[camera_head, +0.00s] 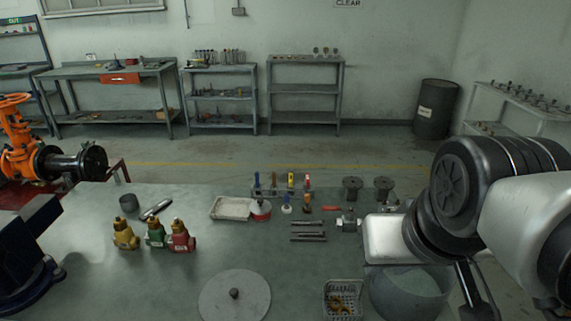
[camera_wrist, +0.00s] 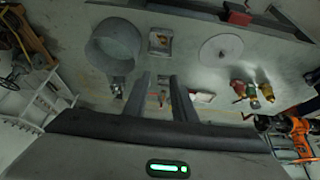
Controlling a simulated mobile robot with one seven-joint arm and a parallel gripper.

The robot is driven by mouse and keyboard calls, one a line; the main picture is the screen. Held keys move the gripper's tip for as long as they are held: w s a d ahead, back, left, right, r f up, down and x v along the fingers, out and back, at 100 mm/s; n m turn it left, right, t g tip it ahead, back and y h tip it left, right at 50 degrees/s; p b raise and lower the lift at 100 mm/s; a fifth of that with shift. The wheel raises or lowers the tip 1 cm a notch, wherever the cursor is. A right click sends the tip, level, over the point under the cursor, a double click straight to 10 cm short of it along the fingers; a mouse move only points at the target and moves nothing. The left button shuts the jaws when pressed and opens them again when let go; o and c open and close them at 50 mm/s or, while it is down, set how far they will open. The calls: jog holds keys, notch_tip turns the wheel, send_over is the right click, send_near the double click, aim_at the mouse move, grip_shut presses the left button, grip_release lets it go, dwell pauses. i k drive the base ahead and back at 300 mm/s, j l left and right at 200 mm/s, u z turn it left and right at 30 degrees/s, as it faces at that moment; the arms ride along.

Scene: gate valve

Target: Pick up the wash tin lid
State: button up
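The wash tin lid (camera_head: 235,298) is a flat grey disc with a small dark knob at its middle. It lies on the near part of the workbench (camera_head: 130,285). It also shows in the wrist view (camera_wrist: 228,43) at the upper right. The wash tin (camera_head: 412,292) is an open grey round tub at the bench's right; it shows in the wrist view (camera_wrist: 113,48) at the upper left. My gripper (camera_wrist: 161,82) is open and empty, its two dark fingers apart. It is away from the lid. In the head view my arm hides the bench's right side.
A wire basket (camera_head: 343,296) with brass parts stands between the lid and the tin. A blue vise (camera_head: 30,250) is at left. Bench around the lid is clear.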

aim_at(234, 294)
jog(key=k+j, duration=0.1)
jog(key=j, duration=1.4)
jog(key=k, duration=0.05)
